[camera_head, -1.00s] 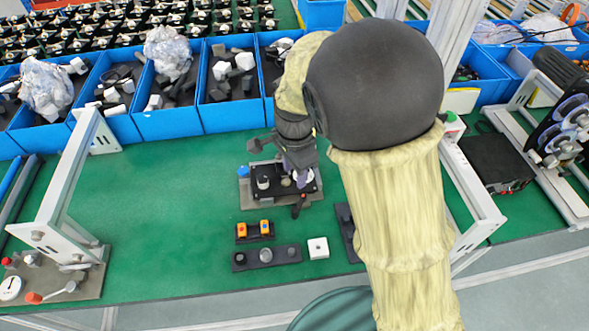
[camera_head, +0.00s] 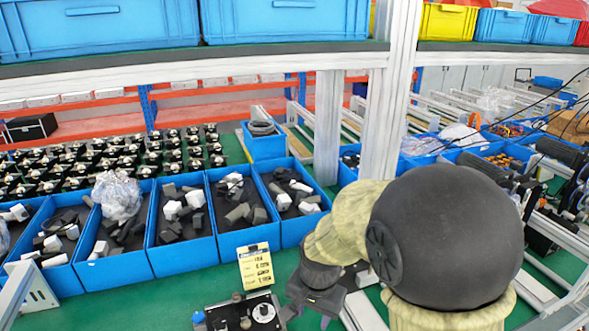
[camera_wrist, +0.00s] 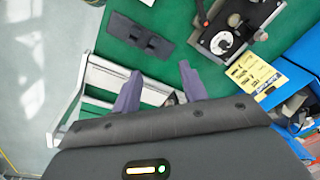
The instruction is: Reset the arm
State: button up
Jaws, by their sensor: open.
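My gripper (camera_wrist: 160,94) is open and empty in the wrist view, its two dark fingers spread over the green bench (camera_wrist: 180,62). In the head view my gripper (camera_head: 306,306) is seen from behind near the bottom centre, partly cut by the frame edge, and its fingertips are not clear. My arm fills the lower right of that view. A black fixture with a white dial (camera_head: 262,313) stands just left of the gripper; it also shows at the top of the wrist view (camera_wrist: 223,43), ahead and to the right of the fingers.
A yellow label card (camera_head: 257,266) stands behind the fixture. Blue bins (camera_head: 183,258) of white and grey parts line the back of the bench. A metal post (camera_head: 388,100) and a shelf of blue crates (camera_head: 285,22) rise behind. A metal frame (camera_wrist: 92,92) lies below the fingers.

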jog(key=s+d+n+t, duration=0.1)
jog(key=s+d+n, duration=0.4)
jog(key=d, duration=0.6)
jog(key=shift+s+d+r+t, duration=0.3)
jog(key=shift+s+t, duration=0.1)
jog(key=shift+s, duration=0.35)
jog(key=shift+a, duration=0.1)
